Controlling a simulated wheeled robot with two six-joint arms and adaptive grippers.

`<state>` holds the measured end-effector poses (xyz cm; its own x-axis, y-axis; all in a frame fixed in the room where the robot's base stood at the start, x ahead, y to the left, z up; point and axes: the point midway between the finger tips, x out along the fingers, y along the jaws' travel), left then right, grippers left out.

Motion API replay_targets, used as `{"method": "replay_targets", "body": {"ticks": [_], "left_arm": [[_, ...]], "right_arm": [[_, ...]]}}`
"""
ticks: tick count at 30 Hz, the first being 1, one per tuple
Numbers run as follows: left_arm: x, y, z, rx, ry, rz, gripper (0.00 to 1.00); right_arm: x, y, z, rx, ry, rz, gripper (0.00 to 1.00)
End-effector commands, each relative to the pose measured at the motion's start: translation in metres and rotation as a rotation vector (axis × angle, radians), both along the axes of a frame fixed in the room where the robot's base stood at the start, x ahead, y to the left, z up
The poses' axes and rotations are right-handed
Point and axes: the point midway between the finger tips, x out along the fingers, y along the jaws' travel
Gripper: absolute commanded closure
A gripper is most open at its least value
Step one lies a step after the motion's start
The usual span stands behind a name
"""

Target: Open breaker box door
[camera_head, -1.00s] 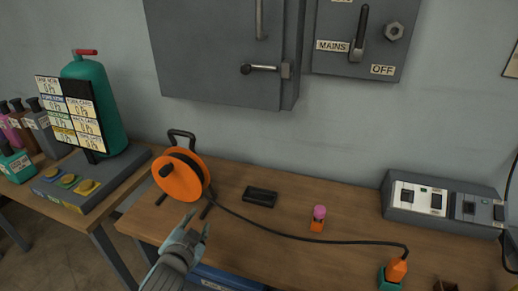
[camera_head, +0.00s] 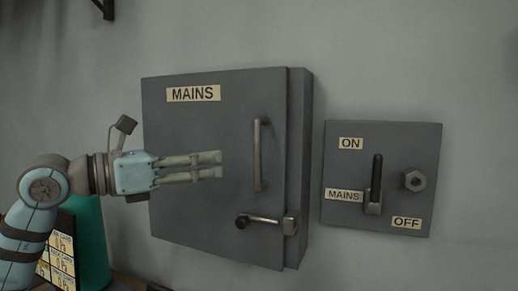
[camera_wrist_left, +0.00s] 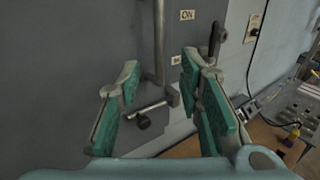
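The grey breaker box door (camera_head: 205,125) with a MAINS label is on the wall and looks shut. It has a vertical bar handle (camera_head: 258,155) near its right edge. Below it a horizontal latch lever (camera_head: 265,220) with a dark knob reaches to a catch at the door's edge. My left gripper (camera_head: 221,164) is open and empty in front of the door, left of the handle, with its fingers pointing right. In the left wrist view the handle (camera_wrist_left: 160,40) and the latch knob (camera_wrist_left: 143,122) show between the open fingers, beyond them. My right gripper is not in view.
A grey switch panel (camera_head: 340,222) with a black MAINS lever (camera_head: 376,175) and a hex knob (camera_head: 414,181) is right of the box. A teal cylinder (camera_head: 92,240) and a price board stand lower left, behind my arm. The wall between box and panel is clear.

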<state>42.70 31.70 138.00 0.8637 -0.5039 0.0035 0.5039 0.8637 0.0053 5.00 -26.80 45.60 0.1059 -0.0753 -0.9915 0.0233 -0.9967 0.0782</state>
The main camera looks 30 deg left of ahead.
Motion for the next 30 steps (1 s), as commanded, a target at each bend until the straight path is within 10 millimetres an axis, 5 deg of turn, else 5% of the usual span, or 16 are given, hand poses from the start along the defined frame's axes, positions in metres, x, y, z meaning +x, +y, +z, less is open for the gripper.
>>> {"method": "replay_targets", "body": {"ticks": [3,12,23,30], "left_arm": [[0.029,-0.018,0.01,-0.007,0.002,-0.007,0.67],[0.088,-0.052,0.005,-0.008,0.001,-0.004,0.67],[0.098,-0.058,0.002,-0.004,0.001,-0.004,0.67],[0.098,-0.058,0.002,-0.004,0.001,-0.004,1.0]], "right_arm": [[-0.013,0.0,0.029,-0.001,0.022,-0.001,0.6],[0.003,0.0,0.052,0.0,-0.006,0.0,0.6],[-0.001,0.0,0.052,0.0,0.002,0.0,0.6],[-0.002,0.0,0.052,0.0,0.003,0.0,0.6]]}}
